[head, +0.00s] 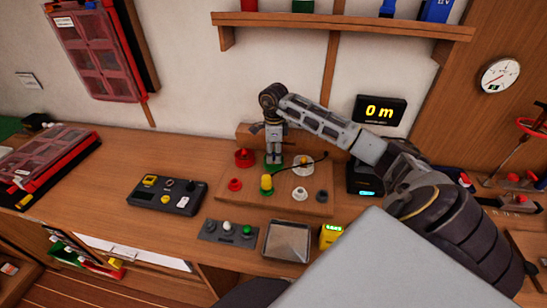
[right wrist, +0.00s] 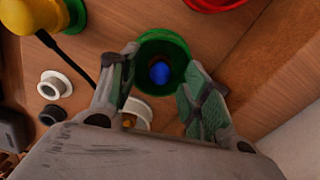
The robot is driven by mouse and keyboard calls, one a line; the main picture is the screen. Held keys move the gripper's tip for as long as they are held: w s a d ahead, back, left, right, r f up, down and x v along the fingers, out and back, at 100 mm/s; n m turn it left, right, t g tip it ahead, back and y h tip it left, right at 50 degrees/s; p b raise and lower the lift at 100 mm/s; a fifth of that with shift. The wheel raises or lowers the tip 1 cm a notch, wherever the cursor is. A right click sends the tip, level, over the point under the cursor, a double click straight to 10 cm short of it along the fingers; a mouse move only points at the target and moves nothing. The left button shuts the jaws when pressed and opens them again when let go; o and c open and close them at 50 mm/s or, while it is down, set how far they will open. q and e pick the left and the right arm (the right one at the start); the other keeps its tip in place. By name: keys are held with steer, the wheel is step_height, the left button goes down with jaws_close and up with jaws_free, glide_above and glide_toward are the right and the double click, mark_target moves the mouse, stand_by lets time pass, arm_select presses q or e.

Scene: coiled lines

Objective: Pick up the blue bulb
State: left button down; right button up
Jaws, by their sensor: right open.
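The blue bulb (right wrist: 160,72) sits down inside a green round cup (right wrist: 177,45) in the right wrist view. My right gripper (right wrist: 161,58) is open, its two fingers on either side of the cup with the bulb between them in the picture. I cannot tell whether the fingers touch the cup. In the head view my right gripper (head: 273,152) points down over the green cup (head: 274,167) on a wooden board, and the blue bulb is hidden there. My left gripper is not in view.
The board (head: 225,202) also holds a red cup (head: 244,157), a yellow piece (head: 266,183) by a black cable, and small red, white and black rings. A black button box (head: 168,195) lies left. A metal tray (head: 287,242) is in front. A shelf (head: 345,27) hangs above.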

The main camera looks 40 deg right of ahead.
steer(key=shift+f, duration=0.15)
stand_by(0.3)
steer(key=c, duration=0.9)
